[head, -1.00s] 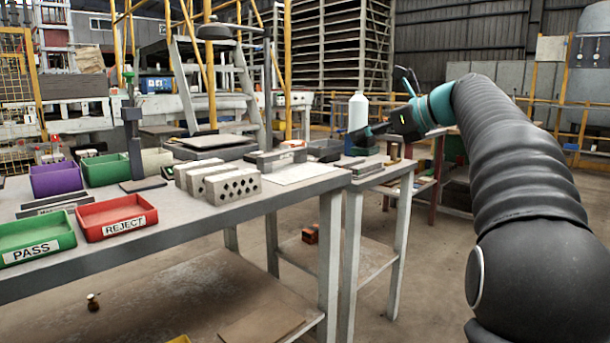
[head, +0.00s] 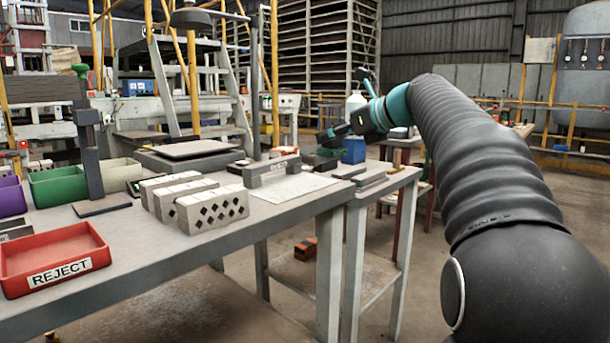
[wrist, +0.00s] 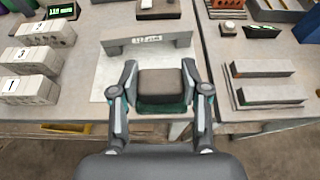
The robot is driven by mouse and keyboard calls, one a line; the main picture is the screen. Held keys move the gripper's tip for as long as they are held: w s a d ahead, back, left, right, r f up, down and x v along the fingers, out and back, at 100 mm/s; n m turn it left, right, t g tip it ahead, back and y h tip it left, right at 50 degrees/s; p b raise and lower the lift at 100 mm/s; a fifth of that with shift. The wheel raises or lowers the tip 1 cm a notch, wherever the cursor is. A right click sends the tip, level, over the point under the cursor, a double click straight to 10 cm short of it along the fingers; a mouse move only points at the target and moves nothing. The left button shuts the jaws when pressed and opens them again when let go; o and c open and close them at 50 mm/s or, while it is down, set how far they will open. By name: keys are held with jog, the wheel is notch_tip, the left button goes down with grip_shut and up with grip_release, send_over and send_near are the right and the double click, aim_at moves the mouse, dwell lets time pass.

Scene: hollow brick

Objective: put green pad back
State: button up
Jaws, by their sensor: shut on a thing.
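My gripper (wrist: 160,78) is shut on a dark brown block with a green underside, the green pad (wrist: 162,88). One finger is on each side of it. In the wrist view the pad is in front of a white sheet (wrist: 104,78), near the table's front edge; its exact height above the table is hard to tell. In the head view my gripper (head: 327,150) is over the far right part of the table, and the pad there is small and mostly hidden.
A grey bridge-shaped gauge (wrist: 147,44) stands on the sheet. Numbered hollow bricks (wrist: 30,88) stand to the left. A side table on the right carries flat strips (wrist: 265,82).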

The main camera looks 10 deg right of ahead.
jog(key=w+a+f, duration=0.1)
jog(key=a, duration=0.1)
jog(key=w+a+f+b, duration=0.1)
jog(key=f, duration=0.1)
jog(key=w+a+f, duration=0.1)
jog(key=a, duration=0.1)
jog(key=shift+w+a+f, duration=0.15)
jog(key=shift+w+a, duration=0.1)
jog(key=shift+a, duration=0.1)
jog(key=shift+f+b, duration=1)
jog(key=shift+f, duration=0.85)
jog(key=shift+f, duration=0.1)
jog(key=o, duration=1.2)
jog(key=shift+o, duration=0.2)
jog(key=shift+s+d+r, duration=0.15)
jog(key=shift+r, duration=0.05)
jog(key=p+v, duration=0.1)
jog(key=v, duration=1)
jog(key=shift+s+d+p, duration=0.15)
jog(key=shift+s+p, duration=0.1)
jog(key=shift+p, duration=0.05)
